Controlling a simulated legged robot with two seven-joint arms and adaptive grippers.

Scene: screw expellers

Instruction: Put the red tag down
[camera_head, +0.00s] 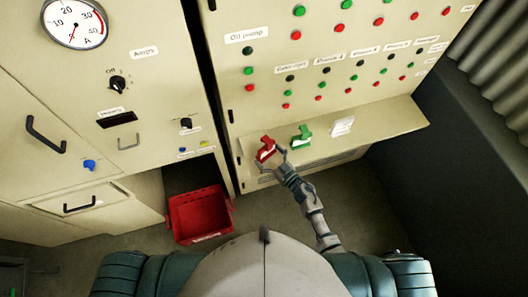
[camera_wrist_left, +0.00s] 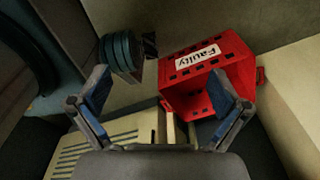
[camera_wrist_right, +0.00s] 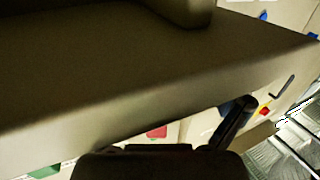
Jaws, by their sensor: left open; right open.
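The red tag (camera_head: 266,149) is at the left end of the cabinet's sloping ledge. My right gripper (camera_head: 276,157) is open close beside its lower right side; I cannot tell whether they touch. In the right wrist view a red patch (camera_wrist_right: 157,131), likely the tag, shows just beyond the gripper's dark body, and only one finger is clear. My left gripper (camera_wrist_left: 158,84) is open and empty in the left wrist view. It is out of sight in the head view.
A green tag (camera_head: 302,134) and a white card (camera_head: 342,127) are on the ledge (camera_head: 385,123), right of the red tag. A red crate (camera_head: 201,214) stands on the floor, its "Faulty" label (camera_wrist_left: 197,56) visible in the left wrist view. Cabinets with buttons and handles fill the back.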

